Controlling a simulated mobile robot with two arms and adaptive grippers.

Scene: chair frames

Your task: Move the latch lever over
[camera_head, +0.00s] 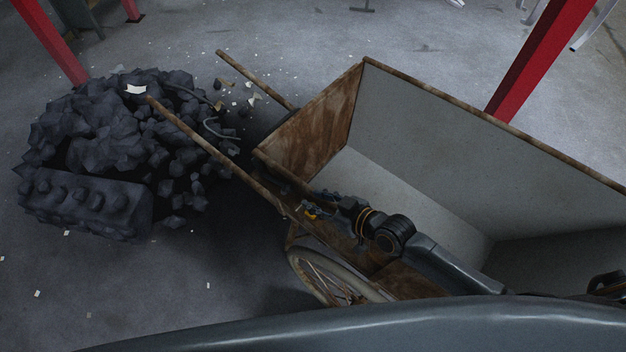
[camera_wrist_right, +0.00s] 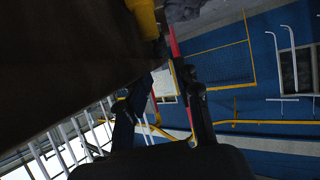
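A rusty metal cart (camera_head: 375,66) with a grey inside stands at the right of the head view. A small yellow piece (camera_head: 311,212), which looks like the latch lever, is at the cart's near left corner. It also shows at the top of the right wrist view as a yellow bar (camera_wrist_right: 143,17) beside the dark cart wall (camera_wrist_right: 60,60). My right gripper (camera_head: 318,206) is at this corner, close to the yellow piece. In the wrist view its two fingers (camera_wrist_right: 160,88) are apart with nothing between them, and the yellow bar lies beyond their tips. I cannot tell whether they touch it. My left gripper is not in view.
A spoked wheel (camera_head: 325,277) is under the cart's near side. Two rusty handles (camera_head: 205,146) reach out to the left. A dark rubble heap (camera_head: 110,140) lies left of them. Red posts (camera_head: 530,60) stand behind. The floor at lower left is mostly clear.

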